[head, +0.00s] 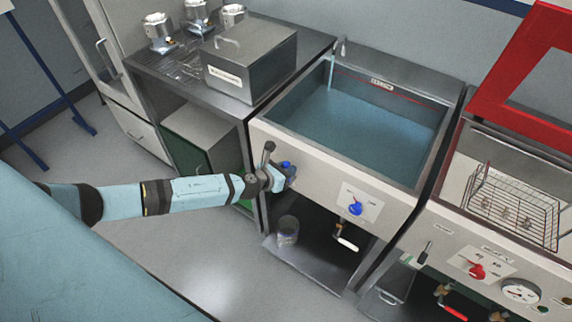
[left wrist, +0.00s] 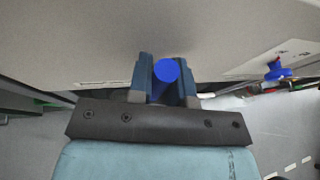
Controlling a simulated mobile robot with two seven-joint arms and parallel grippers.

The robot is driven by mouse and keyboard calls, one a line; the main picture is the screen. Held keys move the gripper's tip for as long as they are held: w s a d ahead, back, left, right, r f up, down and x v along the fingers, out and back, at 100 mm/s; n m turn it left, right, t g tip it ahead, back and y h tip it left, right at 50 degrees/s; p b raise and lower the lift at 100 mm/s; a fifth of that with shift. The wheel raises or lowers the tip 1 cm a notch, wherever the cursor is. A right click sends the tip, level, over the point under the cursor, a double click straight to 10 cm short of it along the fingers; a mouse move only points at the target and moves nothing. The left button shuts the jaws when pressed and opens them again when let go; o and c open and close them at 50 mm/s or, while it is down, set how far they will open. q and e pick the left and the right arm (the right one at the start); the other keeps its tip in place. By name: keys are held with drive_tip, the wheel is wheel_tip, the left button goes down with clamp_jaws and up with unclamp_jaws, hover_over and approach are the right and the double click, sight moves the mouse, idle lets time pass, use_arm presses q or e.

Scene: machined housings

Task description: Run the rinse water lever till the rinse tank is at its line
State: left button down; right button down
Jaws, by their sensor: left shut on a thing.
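The rinse tank (head: 325,158) is a steel basin holding blue water (head: 365,130). A thin red line (head: 400,96) runs along its inner back wall, and the water surface lies below it. A pale stream (head: 331,76) falls from the spout (head: 341,49) at the back left corner. The blue lever (head: 286,165) is at the left of the tank's front panel. My left gripper (head: 281,177) is shut on it. In the left wrist view the lever's round blue end (left wrist: 166,70) sits between the fingers (left wrist: 165,82). My right gripper is not in view.
A blue knob (head: 356,208) is on the same panel, with a drain valve handle (head: 346,243) below. To the right stands a tank with a wire basket (head: 515,205), raised red lid (head: 520,75) and red knob (head: 476,271). A steel box (head: 250,60) stands on the left bench.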

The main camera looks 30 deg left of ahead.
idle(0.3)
use_arm(q)
drive_tip(key=c, duration=1.1)
unclamp_jaws()
drive_tip(key=shift+o, duration=0.2)
drive_tip(key=v, duration=1.3)
drive_tip(key=shift+s+b, duration=0.35)
drive_tip(key=shift+s, duration=0.05)
drive_tip(key=shift+a+r, duration=0.1)
